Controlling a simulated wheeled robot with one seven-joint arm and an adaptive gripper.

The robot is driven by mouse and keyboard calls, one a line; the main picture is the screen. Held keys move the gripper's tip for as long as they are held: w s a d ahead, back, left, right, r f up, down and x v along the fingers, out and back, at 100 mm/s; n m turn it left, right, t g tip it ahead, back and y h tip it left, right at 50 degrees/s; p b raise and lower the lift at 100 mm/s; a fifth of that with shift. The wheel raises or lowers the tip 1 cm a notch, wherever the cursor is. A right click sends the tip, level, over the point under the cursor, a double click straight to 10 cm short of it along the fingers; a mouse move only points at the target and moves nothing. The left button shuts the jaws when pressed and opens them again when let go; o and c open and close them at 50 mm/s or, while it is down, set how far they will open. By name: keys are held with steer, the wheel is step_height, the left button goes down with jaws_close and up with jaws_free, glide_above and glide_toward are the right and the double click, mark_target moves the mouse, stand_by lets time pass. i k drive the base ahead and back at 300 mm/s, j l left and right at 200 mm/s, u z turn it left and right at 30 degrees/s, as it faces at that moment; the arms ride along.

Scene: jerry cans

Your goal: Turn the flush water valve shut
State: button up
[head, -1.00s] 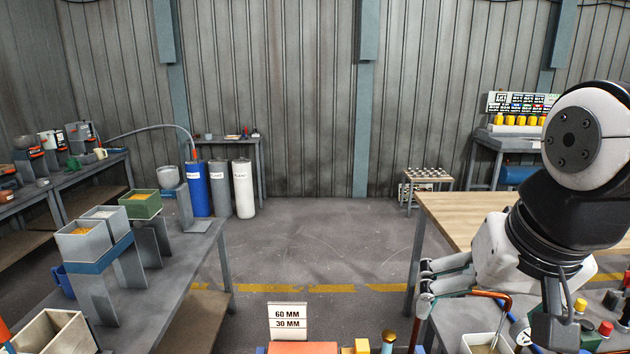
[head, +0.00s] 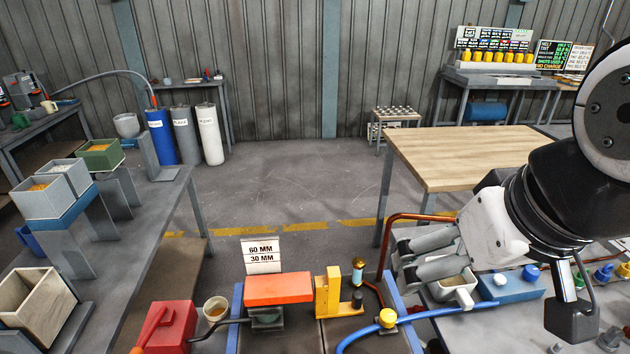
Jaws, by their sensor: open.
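My gripper (head: 407,260) is open and empty in the right half of the head view, its two grey fingers pointing left above a light grey cup (head: 455,287). No valve is labelled flush water, so I cannot tell which one it is. A yellow-capped fitting (head: 387,319) sits on a blue hose (head: 430,314), below and left of my gripper. A brass-topped fitting (head: 358,271) stands by a copper pipe, left of the fingers. A blue knob (head: 531,273) and a white knob (head: 500,279) sit on a blue block to the right. My gripper appears apart from all of these.
An orange block (head: 278,289) and a yellow bracket (head: 333,292) sit at the bottom centre, before a "60 MM / 30 MM" sign (head: 261,255). A red box (head: 172,325) is at lower left. A wooden table (head: 470,155) stands behind my gripper. The middle floor is clear.

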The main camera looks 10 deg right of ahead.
mark_target(530, 273)
steer(key=k+l+z, duration=0.1)
steer(key=z, duration=0.25)
steer(key=k+l+z, duration=0.4)
steer(key=z, duration=0.25)
steer(key=k+l, duration=0.05)
